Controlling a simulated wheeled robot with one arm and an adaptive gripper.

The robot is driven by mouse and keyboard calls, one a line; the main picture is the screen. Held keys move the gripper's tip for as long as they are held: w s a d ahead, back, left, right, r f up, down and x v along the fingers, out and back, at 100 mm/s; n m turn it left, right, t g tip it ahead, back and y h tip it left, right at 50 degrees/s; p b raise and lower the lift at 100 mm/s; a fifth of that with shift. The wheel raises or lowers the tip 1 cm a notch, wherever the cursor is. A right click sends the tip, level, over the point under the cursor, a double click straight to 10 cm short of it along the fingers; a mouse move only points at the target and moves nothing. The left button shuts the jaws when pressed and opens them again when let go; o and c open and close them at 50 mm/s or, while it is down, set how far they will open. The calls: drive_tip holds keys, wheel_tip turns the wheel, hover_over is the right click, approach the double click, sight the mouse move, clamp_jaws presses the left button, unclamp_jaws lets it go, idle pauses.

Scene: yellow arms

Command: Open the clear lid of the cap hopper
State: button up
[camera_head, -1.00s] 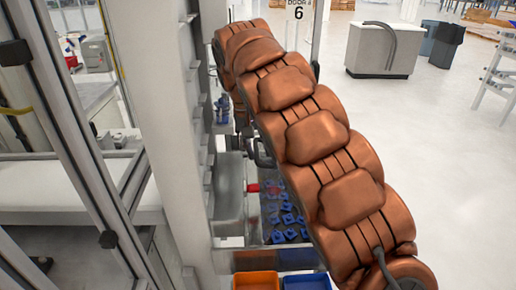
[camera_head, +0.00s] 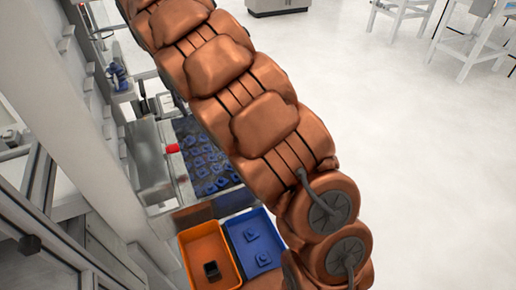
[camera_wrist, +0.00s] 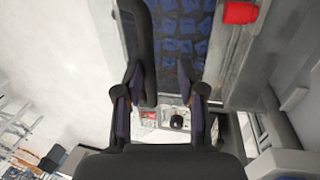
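The cap hopper (camera_head: 213,187) shows in the head view left of my copper arm, with many blue caps in it. In the wrist view its blue caps (camera_wrist: 178,47) look dim beyond my fingers. I cannot make out the clear lid's edges or whether it is raised. A red knob or handle sits at the hopper's left side (camera_head: 172,148); in the wrist view it is at the upper right (camera_wrist: 240,13). My gripper (camera_wrist: 167,78) has its two dark fingers apart, nothing seen between them. It is over the hopper area, with the red part to its right, not touching.
An orange bin (camera_head: 196,250) holding a small dark item and a blue bin (camera_head: 235,240) with a few blue pieces stand in front of the hopper. A grey column and frame (camera_head: 85,100) stand close on the left. Open floor (camera_head: 420,160) lies to the right.

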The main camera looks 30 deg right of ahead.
drive_tip(key=shift+d+f+y+p, duration=1.9)
drive_tip(key=shift+d+f+y, duration=0.5)
drive_tip(key=shift+d+f, duration=2.6)
drive_tip(key=b+v, duration=0.2)
drive_tip(key=v, duration=0.6)
drive_tip(key=s+a+r+p, duration=0.2)
drive_tip(key=s, duration=0.7)
drive_tip(key=s+a+r+h+p, duration=0.1)
drive_tip(key=s+a+r+p, duration=0.1)
drive_tip(key=s, duration=0.8)
drive_tip(key=s+a+r+g+p, duration=0.1)
drive_tip(key=s+a+r+p, duration=0.2)
drive_tip(key=s, duration=0.7)
drive_tip(key=shift+s+r+h, duration=0.2)
drive_tip(key=shift+r+h, duration=0.2)
drive_tip(key=shift+r, duration=0.05)
drive_tip(key=shift+s+a, duration=0.1)
